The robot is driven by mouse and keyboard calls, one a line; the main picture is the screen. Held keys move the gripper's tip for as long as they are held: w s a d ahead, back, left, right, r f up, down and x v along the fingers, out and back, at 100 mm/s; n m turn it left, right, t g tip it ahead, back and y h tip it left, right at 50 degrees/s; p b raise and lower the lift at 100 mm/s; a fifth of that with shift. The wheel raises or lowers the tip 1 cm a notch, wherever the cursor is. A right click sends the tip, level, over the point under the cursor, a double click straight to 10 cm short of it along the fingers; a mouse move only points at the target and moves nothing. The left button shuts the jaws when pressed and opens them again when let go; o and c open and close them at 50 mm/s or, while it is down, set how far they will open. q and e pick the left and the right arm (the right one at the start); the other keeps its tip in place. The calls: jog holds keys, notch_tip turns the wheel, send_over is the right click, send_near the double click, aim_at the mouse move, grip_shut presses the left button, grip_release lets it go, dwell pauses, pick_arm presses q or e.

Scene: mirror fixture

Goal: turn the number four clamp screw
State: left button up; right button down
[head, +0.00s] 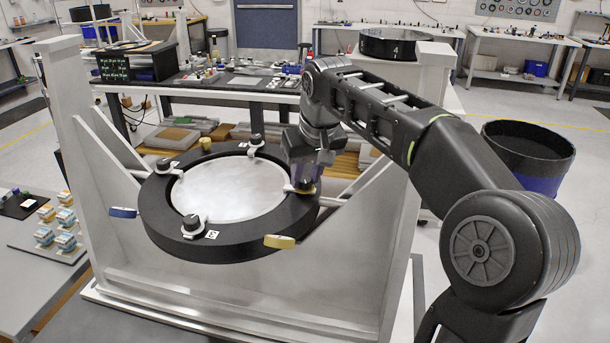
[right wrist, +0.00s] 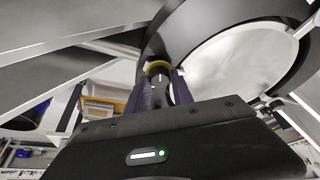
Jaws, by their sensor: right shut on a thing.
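The mirror fixture's black ring (head: 232,250) holds a round silvery mirror (head: 228,190), tilted in a white frame. Three clamps with black screw knobs show, at the front left (head: 191,223), left (head: 163,166) and back (head: 256,140). A "3" tag sits beside the front-left one. My right gripper (head: 304,182) points down at the ring's right side, over another clamp whose number I cannot read. In the right wrist view the gripper (right wrist: 158,88) is shut on that dark clamp screw (right wrist: 158,71), with a yellow band at its far end. My left gripper is not in view.
The white frame (head: 75,130) has upright sides around the ring. Yellow (head: 280,241) and blue (head: 123,212) tabs stick out from the ring's edge. A dark bin (head: 525,150) stands at right.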

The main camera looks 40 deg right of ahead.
jog(key=n+y, duration=0.1)
jog(key=n, duration=0.1)
jog(key=n+p, duration=0.1)
jog(key=n, duration=0.1)
jog(key=n+y, duration=0.1)
jog(key=n, duration=0.1)
jog(key=shift+d+y, duration=0.25)
jog(key=shift+y, duration=0.05)
jog(key=shift+d+n+g+y+p, duration=0.1)
jog(key=shift+n+g+y+p, duration=0.2)
jog(key=shift+n, duration=0.8)
jog(key=shift+n+y+p, duration=0.1)
jog(key=shift+n+y, duration=0.3)
jog(key=shift+n, duration=0.7)
jog(key=c, duration=1.1)
grip_release()
